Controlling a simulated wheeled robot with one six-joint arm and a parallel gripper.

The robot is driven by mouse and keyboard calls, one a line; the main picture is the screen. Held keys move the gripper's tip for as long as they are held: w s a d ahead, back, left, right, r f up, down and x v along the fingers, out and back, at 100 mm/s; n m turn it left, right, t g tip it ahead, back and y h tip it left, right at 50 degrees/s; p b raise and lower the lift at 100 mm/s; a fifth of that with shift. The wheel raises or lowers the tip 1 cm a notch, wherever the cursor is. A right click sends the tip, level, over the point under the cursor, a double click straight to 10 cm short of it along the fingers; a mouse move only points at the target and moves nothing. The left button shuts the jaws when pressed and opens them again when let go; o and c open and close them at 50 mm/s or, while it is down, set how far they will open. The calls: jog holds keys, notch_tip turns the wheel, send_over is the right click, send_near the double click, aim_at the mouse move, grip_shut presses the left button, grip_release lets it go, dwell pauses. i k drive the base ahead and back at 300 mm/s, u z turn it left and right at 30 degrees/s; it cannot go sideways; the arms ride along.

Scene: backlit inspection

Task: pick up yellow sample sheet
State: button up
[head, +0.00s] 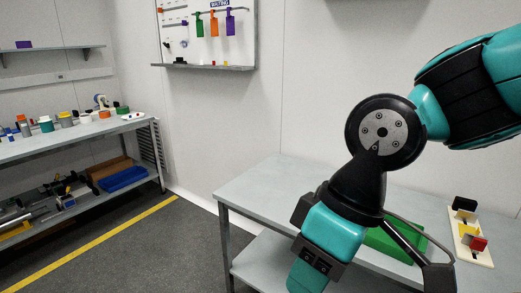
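A white holder (484,256) stands on the grey table at the right, beyond my arm. A small yellow piece (467,229), which looks like the yellow sample sheet, sits in it between a black piece (464,204) and a red piece (479,243). It is too small to make out its exact shape or tilt. My teal and black arm hangs in front of the table, left of the holder.
A green flat object (412,246) lies on the table (262,186), partly behind my arm. The table's left part is clear. A shelf bench (85,131) with several small items is at the left, a pegboard (205,66) on the wall. Floor between is free.

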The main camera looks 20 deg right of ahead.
aim_at(462, 228)
jog(key=z, duration=1.1)
jog(key=i, duration=1.1)
jog(key=z, duration=0.7)
